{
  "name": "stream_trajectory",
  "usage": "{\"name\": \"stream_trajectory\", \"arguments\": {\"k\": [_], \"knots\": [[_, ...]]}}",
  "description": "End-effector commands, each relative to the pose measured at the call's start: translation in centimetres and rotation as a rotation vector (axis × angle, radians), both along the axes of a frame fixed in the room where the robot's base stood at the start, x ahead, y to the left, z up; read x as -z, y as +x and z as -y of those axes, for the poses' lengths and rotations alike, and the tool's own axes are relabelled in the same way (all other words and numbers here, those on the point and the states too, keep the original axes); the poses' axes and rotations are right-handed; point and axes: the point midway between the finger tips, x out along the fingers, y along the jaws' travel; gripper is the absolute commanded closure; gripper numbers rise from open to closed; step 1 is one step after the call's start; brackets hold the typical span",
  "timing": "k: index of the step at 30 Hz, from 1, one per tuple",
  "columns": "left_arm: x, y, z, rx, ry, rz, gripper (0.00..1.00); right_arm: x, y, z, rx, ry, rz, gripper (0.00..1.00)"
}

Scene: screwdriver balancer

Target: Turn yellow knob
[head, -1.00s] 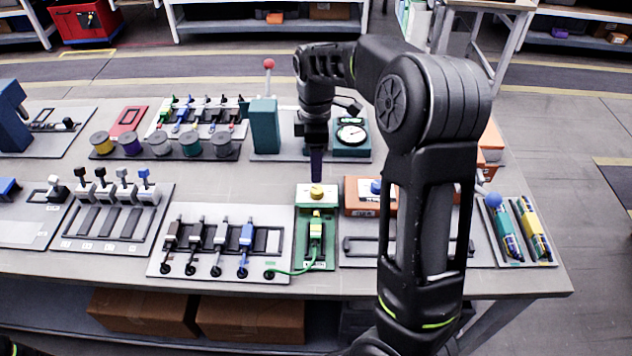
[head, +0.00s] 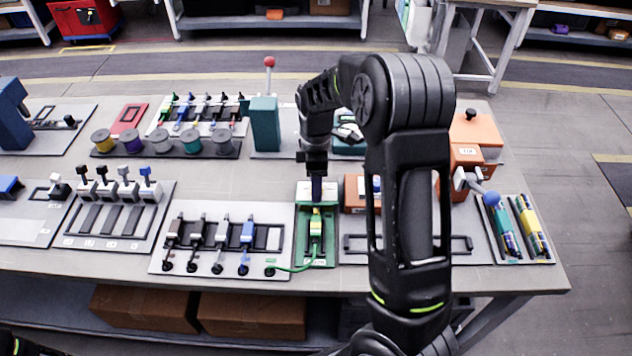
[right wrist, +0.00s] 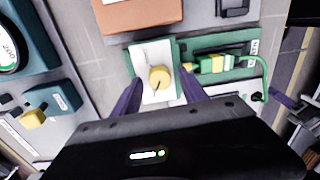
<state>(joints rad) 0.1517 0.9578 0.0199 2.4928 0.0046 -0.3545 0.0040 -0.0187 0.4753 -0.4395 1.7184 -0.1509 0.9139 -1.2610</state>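The yellow knob (right wrist: 160,79) sits on a white block (right wrist: 152,58) on a green base, as the right wrist view shows. In the head view my gripper hides the knob; the white block (head: 304,191) shows beside the fingers. My right gripper (head: 316,197) points down at the block. In the right wrist view its two purple fingers (right wrist: 160,76) are apart, one on each side of the knob. I cannot tell whether they touch it. My left gripper is not in view.
A green connector (head: 316,227) with a green cable is plugged in just in front of the block. An orange box (head: 354,196) stands close on the right. A teal block (head: 264,125) stands behind. Levers and cable plugs fill the left side.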

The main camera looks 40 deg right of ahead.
Motion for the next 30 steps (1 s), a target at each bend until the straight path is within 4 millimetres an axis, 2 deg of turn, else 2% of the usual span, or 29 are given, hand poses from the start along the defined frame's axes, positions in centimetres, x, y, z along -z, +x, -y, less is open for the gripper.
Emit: {"name": "stream_trajectory", "arguments": {"k": [2,18,30], "knots": [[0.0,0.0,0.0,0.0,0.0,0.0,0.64,-0.02,0.01,0.01,0.0,0.0,0.0,0.57],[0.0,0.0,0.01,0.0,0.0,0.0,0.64,-0.05,0.0,0.0,0.0,0.0,0.0,1.0],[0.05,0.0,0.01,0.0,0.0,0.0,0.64,-0.05,0.01,0.01,0.019,0.0,0.0,1.0]]}}
